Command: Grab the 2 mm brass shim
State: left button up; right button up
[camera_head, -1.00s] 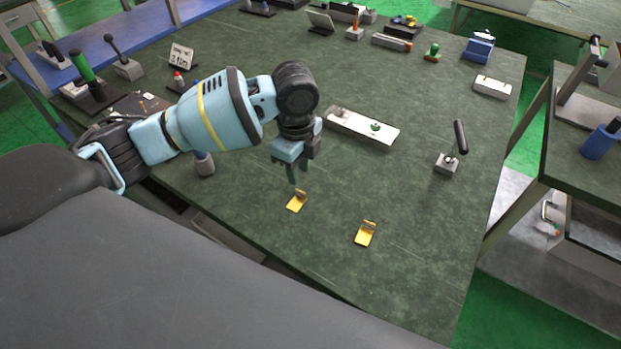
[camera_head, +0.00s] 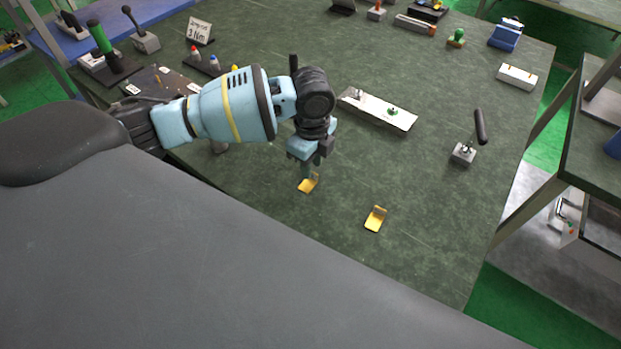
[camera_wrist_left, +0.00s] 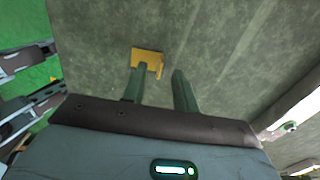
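Two small brass shims, each a flat plate with an upright tab, lie on the dark green worktable (camera_head: 430,235). One shim (camera_head: 306,187) is right under my left gripper (camera_head: 311,172); the other shim (camera_head: 375,219) lies to the right and nearer. I cannot read any thickness mark on either. In the left wrist view, my left gripper (camera_wrist_left: 159,73) is open, its two green fingers apart and empty. The near shim (camera_wrist_left: 147,58) shows just beyond the fingertips, slightly left of centre, its tab between the finger lines. I cannot tell whether the fingers touch it. My right gripper is out of view.
A white plate with a green knob (camera_head: 405,118) lies behind my left gripper. A black-handled lever on a metal block (camera_head: 463,153) stands to the right. A sign (camera_head: 199,31) and small bottles stand at the back left. The table around the right shim is clear.

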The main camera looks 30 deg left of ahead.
pick_arm(q)
notch_tip(320, 180, down, 2)
jog(key=shift+f, duration=0.1)
grip_shut()
dwell(0.5)
jog(key=shift+w+r, duration=0.1)
jog(key=shift+r, duration=0.5)
jog(key=r, duration=0.1)
jog(key=d+r, duration=0.1)
jog(key=shift+s+r, duration=0.2)
jog(key=shift+r, duration=0.1)
jog(key=s+d, duration=0.1)
jog(key=d, duration=0.3)
jog(key=s+d+r, duration=0.1)
jog(key=s+d, duration=0.1)
jog(key=d, duration=0.3)
jog(key=s+d, duration=0.2)
jog(key=d, duration=0.3)
jog(key=shift+r, duration=0.15)
